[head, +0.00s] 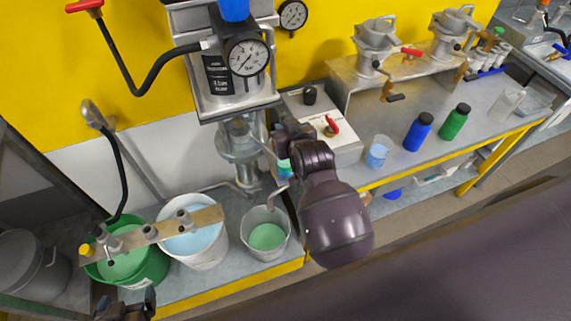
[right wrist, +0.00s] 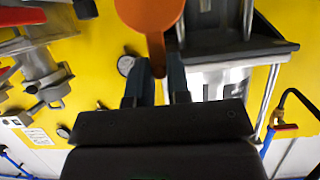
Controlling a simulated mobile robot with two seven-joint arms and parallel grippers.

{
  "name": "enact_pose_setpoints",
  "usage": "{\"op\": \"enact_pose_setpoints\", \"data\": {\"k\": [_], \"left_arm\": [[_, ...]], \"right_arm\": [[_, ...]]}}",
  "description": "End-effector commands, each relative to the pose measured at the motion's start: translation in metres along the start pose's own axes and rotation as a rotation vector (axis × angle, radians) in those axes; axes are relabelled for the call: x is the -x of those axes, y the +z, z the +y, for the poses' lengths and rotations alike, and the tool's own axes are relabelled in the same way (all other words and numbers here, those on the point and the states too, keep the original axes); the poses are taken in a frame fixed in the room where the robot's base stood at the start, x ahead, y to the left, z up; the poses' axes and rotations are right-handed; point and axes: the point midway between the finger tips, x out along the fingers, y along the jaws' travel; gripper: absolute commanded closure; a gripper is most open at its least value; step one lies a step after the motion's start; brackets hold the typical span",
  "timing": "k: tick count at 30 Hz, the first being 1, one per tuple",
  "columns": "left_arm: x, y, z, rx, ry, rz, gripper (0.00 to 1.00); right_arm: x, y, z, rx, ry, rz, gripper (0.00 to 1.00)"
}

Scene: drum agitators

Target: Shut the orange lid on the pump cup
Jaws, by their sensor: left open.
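The orange lid (head: 284,162) is hardly visible in the head view. In the right wrist view the orange lid (right wrist: 151,14) is a round disc at the top edge with a narrow tab reaching down. My right gripper (right wrist: 162,66) has its two fingers close together, one on each side of this tab, and appears shut on it. In the head view my right gripper (head: 285,145) is near the grey box, partly hidden by its own wrist. I cannot make out the pump cup clearly. My left gripper (head: 126,300) is open and empty at the bottom left.
A pressure gauge (head: 246,57) hangs above. A blue bottle (head: 418,132) and a green bottle (head: 454,122) stand on the right bench.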

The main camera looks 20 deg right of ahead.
Motion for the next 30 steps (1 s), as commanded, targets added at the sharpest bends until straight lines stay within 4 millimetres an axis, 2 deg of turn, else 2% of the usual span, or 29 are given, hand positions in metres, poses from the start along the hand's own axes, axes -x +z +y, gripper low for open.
{"op": "enact_pose_setpoints", "data": {"k": [10, 21, 30], "left_arm": [[0.001, -0.003, 0.000, 0.000, 0.000, 0.006, 0.08], [0.001, -0.003, 0.000, 0.000, 0.000, 0.006, 0.08], [0.000, -0.001, 0.000, 0.000, 0.000, 0.002, 0.08]], "right_arm": [[0.002, 0.001, 0.000, 0.000, 0.000, 0.002, 0.87], [0.019, 0.020, 0.000, 0.000, 0.001, -0.001, 0.87], [0.021, 0.021, 0.000, 0.000, 0.000, 0.002, 0.87]]}}
